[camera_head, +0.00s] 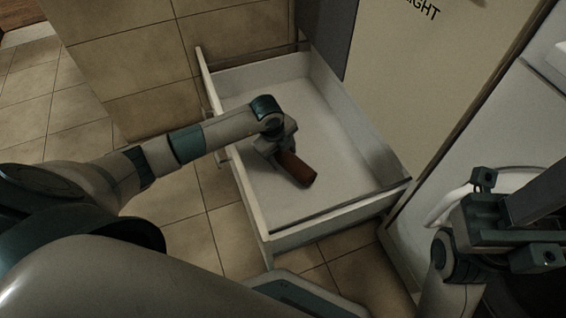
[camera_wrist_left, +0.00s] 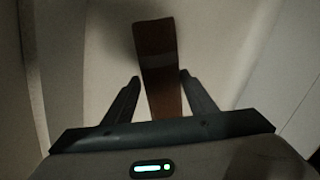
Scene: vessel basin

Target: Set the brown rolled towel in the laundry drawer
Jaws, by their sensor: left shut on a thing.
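The brown rolled towel (camera_head: 298,169) is in my left gripper (camera_head: 281,153), over the inside of the open white drawer (camera_head: 332,228). The left gripper is shut on it, with one end of the towel sticking out past the fingers. In the left wrist view the towel (camera_wrist_left: 158,62) runs between the two fingers (camera_wrist_left: 161,82) and reaches beyond their tips. I cannot tell whether the towel touches the drawer floor. My right gripper (camera_head: 512,222) is at the lower right, outside the drawer; its finger opening is not clear.
The drawer holds nothing else that I can see. Its side walls and front panel stand around the towel. A cream cabinet panel (camera_head: 420,75) with lettering is to the right, and a white rounded fixture (camera_head: 455,203) is beside my right arm. Tiled floor (camera_head: 190,245) lies left of the drawer.

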